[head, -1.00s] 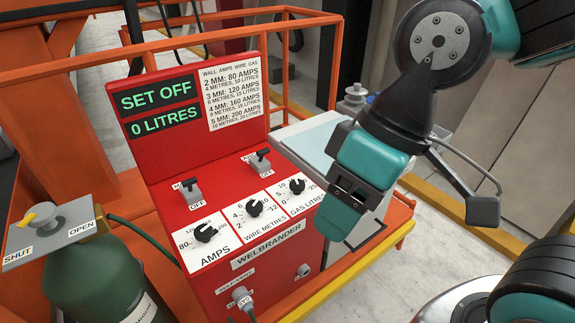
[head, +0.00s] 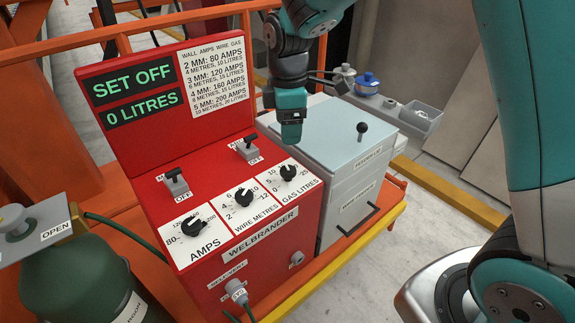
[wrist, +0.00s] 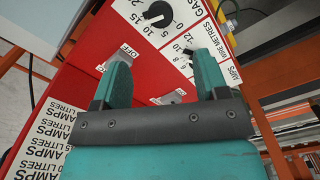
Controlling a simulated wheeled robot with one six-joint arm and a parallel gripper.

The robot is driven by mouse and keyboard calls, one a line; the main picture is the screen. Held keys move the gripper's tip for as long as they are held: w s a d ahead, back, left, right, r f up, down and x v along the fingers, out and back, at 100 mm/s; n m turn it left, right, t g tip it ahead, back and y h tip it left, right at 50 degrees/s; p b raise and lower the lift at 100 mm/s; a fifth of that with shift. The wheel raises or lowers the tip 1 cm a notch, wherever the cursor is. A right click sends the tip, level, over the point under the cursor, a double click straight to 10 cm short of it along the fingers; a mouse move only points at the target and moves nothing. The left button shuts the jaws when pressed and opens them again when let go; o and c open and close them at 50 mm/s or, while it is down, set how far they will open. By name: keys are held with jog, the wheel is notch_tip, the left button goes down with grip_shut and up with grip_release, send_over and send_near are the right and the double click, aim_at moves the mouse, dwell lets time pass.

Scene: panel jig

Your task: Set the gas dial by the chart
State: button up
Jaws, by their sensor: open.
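The gas dial (head: 288,172) is a black knob on a white plate marked "GAS LITRES", at the right of the red welder's sloping panel. It also shows at the top of the wrist view (wrist: 158,14). The chart (head: 217,75) is on the upright red panel; its fine print is hard to read. Beside it the display (head: 135,95) reads "SET OFF" and "0 LITRES". My gripper (head: 291,142) points down above and behind the gas dial, apart from it. In the wrist view my gripper's fingers (wrist: 160,75) are spread and empty.
The wire dial (head: 243,197) and amps dial (head: 193,228) lie left of the gas dial. Two switches (head: 176,182) (head: 247,148) stand up behind the dials. A grey cabinet (head: 345,150) with a black-knobbed lever (head: 362,129) stands right. A green cylinder (head: 70,280) is at left.

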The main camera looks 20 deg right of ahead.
aim_at(288, 170)
notch_tip(288, 170, down, 12)
jog(key=shift+r+p, duration=0.1)
jog(key=shift+p, duration=0.7)
jog(key=c, duration=0.9)
jog(key=shift+m, duration=0.4)
jog(key=m, duration=0.3)
jog(key=shift+m, duration=2)
